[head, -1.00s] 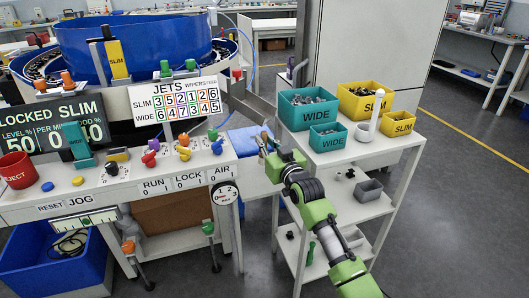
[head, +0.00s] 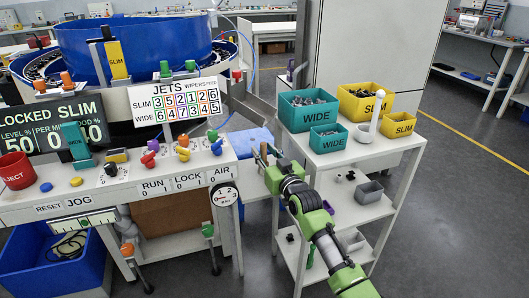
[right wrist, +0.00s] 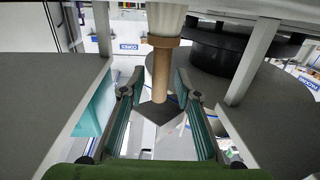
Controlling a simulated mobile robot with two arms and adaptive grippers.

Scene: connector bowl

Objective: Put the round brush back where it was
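The round brush shows in the right wrist view as a brown wooden handle (right wrist: 161,76) below a brown collar and a pale, wide head (right wrist: 166,18) at the top edge. My right gripper (right wrist: 160,85) has one finger on each side of the handle, with a visible gap on both sides, so it looks open around it. In the head view my right gripper (head: 263,156) is between the machine bench and the white cart; a small brown piece shows at its fingers, and the rest of the brush is hard to make out there. My left gripper is not in view.
The white cart (head: 345,157) carries teal WIDE bins (head: 308,112), yellow SLIM bins (head: 365,103) and a white cup (head: 364,133) close to my right arm. The machine bench (head: 125,185) with knobs is on the left. A blue tray (head: 250,137) lies behind the gripper.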

